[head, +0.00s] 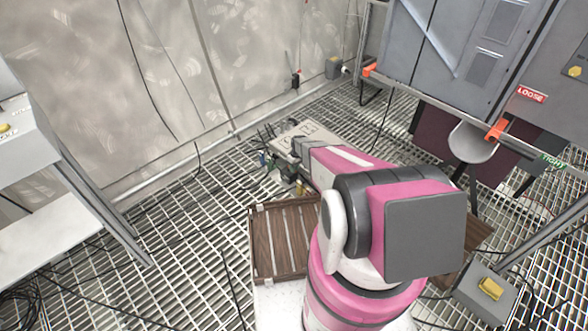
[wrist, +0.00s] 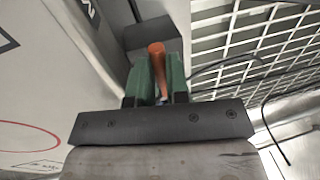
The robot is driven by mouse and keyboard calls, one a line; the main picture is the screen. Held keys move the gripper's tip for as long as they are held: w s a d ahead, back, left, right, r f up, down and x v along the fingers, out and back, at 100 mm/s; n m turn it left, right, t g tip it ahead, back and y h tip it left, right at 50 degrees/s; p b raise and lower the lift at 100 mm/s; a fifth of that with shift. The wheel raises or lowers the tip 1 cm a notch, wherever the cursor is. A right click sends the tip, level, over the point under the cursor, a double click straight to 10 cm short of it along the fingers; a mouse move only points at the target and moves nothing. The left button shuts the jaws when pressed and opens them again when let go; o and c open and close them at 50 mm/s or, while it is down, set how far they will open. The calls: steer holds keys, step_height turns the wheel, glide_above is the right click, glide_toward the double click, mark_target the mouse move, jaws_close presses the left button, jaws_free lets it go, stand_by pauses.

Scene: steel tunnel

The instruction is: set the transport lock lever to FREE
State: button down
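In the wrist view an orange lever handle (wrist: 157,60) stands between the two green fingers of my gripper (wrist: 160,82). The fingers are close together, one on each side of the handle, and look shut on it. A dark grey block (wrist: 150,35) is behind the handle. The lever's lower end is hidden by the fingers, and no FREE marking is readable. In the head view my pink and white arm reaches away toward a pale lettered box (head: 309,133) on the grating. My arm covers part of that area, and the lever cannot be made out there.
A pale panel (wrist: 35,100) with a red oval is close on the left in the wrist view. In the head view a grey cabinet (head: 450,50) with orange clamps (head: 497,130) stands right. A slatted wooden pallet (head: 280,240) and loose cables lie on the grating (head: 180,240).

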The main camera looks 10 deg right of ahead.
steer(key=shift+s+a+m, duration=0.1)
steer(key=shift+m, duration=0.2)
steer(key=m, duration=0.1)
steer(key=a+m, duration=0.1)
steer(key=m, duration=0.2)
steer(key=shift+s+a+m+t, duration=0.2)
steer(key=shift+s+m+t, duration=0.1)
steer(key=shift+s+t, duration=0.1)
steer(key=m, duration=0.1)
steer(key=a+m, duration=0.1)
steer(key=shift+m+t, duration=0.3)
steer(key=m, duration=0.1)
steer(key=a+m, duration=0.1)
steer(key=m, duration=0.1)
steer(key=shift+w+m+t, duration=0.1)
steer(key=shift+m+t, duration=0.2)
steer(key=shift+w+a+m+t+h, duration=0.1)
steer(key=shift+w+a+m+t, duration=0.15)
steer(key=shift+m, duration=0.8)
steer(key=shift+w+a+m+t+h, duration=0.1)
steer(key=shift+w+a+m, duration=0.2)
steer(key=shift+m, duration=0.8)
steer(key=shift+w+a+m+t+h, duration=0.15)
steer(key=shift+a+m, duration=0.2)
steer(key=shift+m, duration=0.7)
